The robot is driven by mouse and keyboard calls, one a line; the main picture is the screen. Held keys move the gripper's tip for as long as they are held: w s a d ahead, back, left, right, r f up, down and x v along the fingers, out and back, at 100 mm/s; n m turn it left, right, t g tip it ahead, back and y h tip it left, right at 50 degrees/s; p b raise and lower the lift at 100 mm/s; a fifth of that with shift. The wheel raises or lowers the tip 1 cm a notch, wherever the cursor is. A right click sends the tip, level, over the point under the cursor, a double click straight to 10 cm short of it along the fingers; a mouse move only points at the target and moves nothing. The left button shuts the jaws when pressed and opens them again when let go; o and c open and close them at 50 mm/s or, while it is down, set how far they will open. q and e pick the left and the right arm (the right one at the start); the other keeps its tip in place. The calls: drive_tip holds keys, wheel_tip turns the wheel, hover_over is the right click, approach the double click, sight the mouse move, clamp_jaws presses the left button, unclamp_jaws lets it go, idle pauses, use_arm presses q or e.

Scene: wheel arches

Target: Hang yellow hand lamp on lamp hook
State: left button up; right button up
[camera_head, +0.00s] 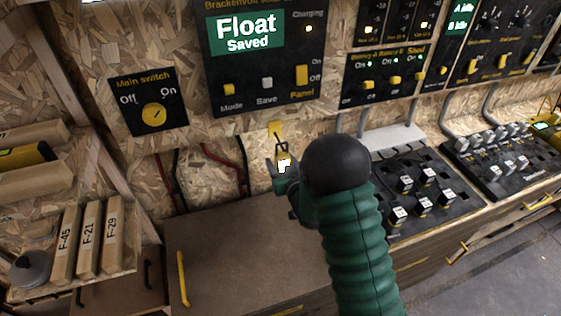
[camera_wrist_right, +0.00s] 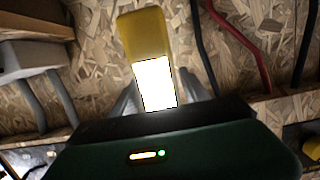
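The yellow hand lamp (camera_head: 284,156) hangs upright in front of the wooden wall, with its white panel lit. In the right wrist view the lamp (camera_wrist_right: 143,35) stands between my right gripper's grey fingers. My right gripper (camera_head: 281,172) appears shut on its lower part; in the head view my wrist partly hides it. A thin dark loop rises from the lamp to the yellow lamp hook (camera_head: 275,128) on the wall. I cannot tell whether the loop is over the hook or only in front of it. My left gripper is not in view.
A control panel (camera_head: 265,95) is just above the hook, with a main switch (camera_head: 153,114) to its left. Red and black cables (camera_head: 225,160) run down the wall. A brown worktop (camera_head: 225,235) lies below. Black switch boxes (camera_head: 420,190) stand on the right.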

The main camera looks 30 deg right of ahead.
drive_tip(key=shift+o, duration=0.9)
drive_tip(key=p+v, duration=1.5)
drive_tip(key=v, duration=0.2)
drive_tip(key=w+a+n+g+y, duration=0.1)
drive_tip(key=w+a+g+y, duration=0.15)
drive_tip(key=a+g, duration=0.4)
drive_tip(key=s+a+r+n+g, duration=0.1)
drive_tip(key=s+a+r+g, duration=0.2)
drive_tip(key=s, duration=0.3)
drive_tip(key=s+a+r+g+y, duration=0.1)
drive_tip(key=s+a+r+g, duration=0.2)
drive_tip(key=s, duration=0.2)
drive_tip(key=shift+s+a+n+b, duration=0.2)
drive_tip(key=shift+s+n+b, duration=0.15)
drive_tip(key=shift+n, duration=0.05)
